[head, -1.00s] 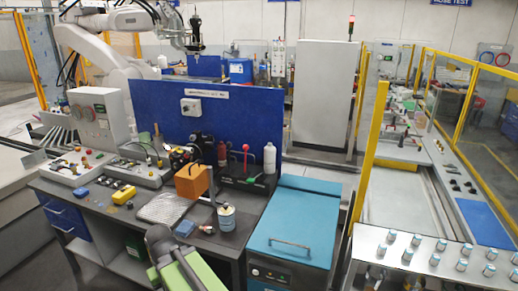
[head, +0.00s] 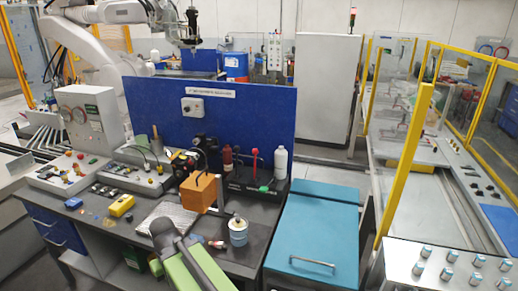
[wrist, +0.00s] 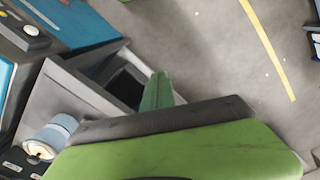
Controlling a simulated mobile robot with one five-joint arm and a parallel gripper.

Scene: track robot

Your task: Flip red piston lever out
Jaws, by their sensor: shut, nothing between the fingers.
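The red piston lever (head: 255,154) stands upright on a black fixture (head: 240,188) at the back of the workbench, in front of the blue panel. A dark red bottle-shaped part (head: 228,156) stands to its left and a white bottle (head: 280,163) to its right. My green arm link shows at the bottom of the head view, well in front of the lever. The wrist view is largely filled by my green and dark grey arm parts, and the lever does not show there.
An orange block with a handle (head: 198,191) and a blue-grey can (head: 238,231) stand on the bench in front of the fixture. A teal cabinet (head: 318,236) adjoins the bench on the right. A yellow post (head: 404,165) rises further right. The can also shows in the wrist view (wrist: 57,133).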

